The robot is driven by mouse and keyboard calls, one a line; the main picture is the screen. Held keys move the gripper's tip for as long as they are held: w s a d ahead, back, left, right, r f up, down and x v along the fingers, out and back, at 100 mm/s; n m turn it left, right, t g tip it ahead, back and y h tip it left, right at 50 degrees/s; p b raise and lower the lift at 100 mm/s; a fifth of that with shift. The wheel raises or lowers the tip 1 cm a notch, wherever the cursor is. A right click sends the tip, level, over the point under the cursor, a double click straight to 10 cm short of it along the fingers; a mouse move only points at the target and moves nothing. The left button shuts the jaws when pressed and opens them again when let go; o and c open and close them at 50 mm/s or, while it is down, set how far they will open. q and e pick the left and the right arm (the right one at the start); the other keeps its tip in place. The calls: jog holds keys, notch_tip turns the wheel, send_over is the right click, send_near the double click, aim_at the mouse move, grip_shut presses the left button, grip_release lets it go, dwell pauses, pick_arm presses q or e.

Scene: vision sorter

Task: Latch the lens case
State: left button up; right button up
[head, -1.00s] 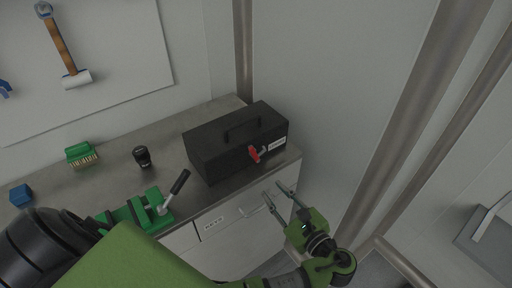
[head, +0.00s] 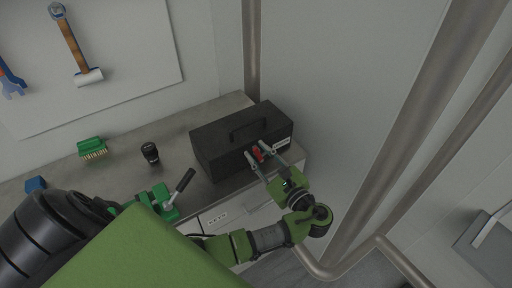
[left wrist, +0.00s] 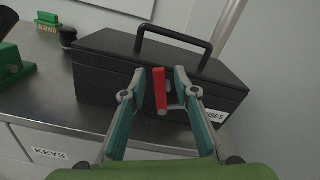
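The lens case (head: 215,142) is a closed black box with a top handle, on the grey counter. It also shows in the left wrist view (left wrist: 105,70), with a white label partly hidden by a finger. Its red latch lever (left wrist: 160,92) stands upright on the front face; the lever also shows in the head view (head: 258,154). My left gripper (head: 257,151) is at the case front, its fingers apart on either side of the lever. In the left wrist view the gripper (left wrist: 159,72) shows a gap left of the lever. My right gripper is out of view.
A green-based clamp with a black-handled lever (head: 180,186), a black lens-like cylinder (head: 150,153), a green brush (head: 92,147) and a blue block (head: 35,184) are on the counter. A drawer labelled KEYS (left wrist: 50,154) is below. Metal pipes (head: 440,140) stand at right.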

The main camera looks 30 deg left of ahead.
pick_arm(q)
jog(key=shift+w+a, duration=0.2)
jog(key=shift+a, duration=0.45)
jog(key=shift+w+a, duration=0.1)
grip_shut()
